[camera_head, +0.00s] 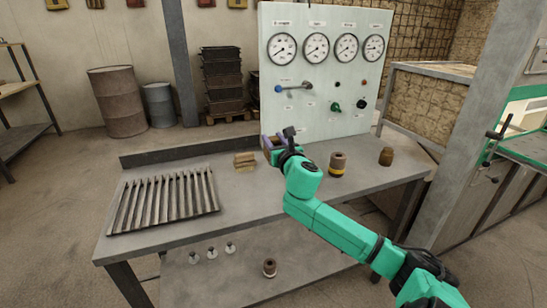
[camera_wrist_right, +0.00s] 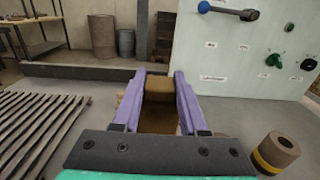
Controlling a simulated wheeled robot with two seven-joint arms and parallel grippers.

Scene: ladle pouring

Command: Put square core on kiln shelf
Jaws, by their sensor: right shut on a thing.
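My right gripper (camera_head: 270,147) has purple fingers and is above the back middle of the workbench. In the right wrist view its fingers (camera_wrist_right: 160,77) are shut on a brown block (camera_wrist_right: 160,90), which I take for the square core. The block sits between the two fingers, and its lower part is partly hidden by the gripper. A slatted grey metal rack (camera_head: 165,200), which may be the kiln shelf, lies on the bench at the left; its slats also show at the left of the wrist view (camera_wrist_right: 40,125). My left gripper is not in view.
Tan blocks (camera_head: 244,161) lie on the bench left of my gripper. A brown cylinder with a yellow band (camera_head: 338,164) and a brown jar (camera_head: 386,157) stand at the right. A gauge panel (camera_head: 322,100) rises behind.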

